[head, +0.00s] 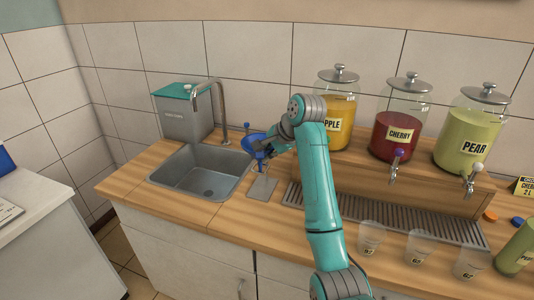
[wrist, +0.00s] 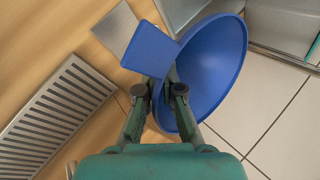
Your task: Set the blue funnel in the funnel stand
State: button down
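The blue funnel (head: 250,143) is up in the air between the sink and the drip grate, partly hidden by my gripper (head: 268,150). In the wrist view, its wide bowl (wrist: 215,70) and a flat blue tab (wrist: 149,48) show. My gripper (wrist: 159,92) has its two fingers on either side of the funnel near the tab, and it looks closed on it. The funnel stand's flat grey plate (head: 262,187) lies on the wooden counter below the funnel. The stand's upper part is hard to make out behind the gripper and funnel.
The sink (head: 200,172) with its tap is to the left. The drip grate (head: 400,217) is to the right, with several plastic cups in front. Apple, cherry (head: 398,125) and pear jars stand behind on a wooden riser. My arm crosses in front of the grate.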

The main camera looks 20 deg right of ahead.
aim_at(261, 171)
jog(key=shift+f, duration=1.9)
jog(key=c, duration=1.2)
grip_release()
jog(key=shift+c, duration=0.2)
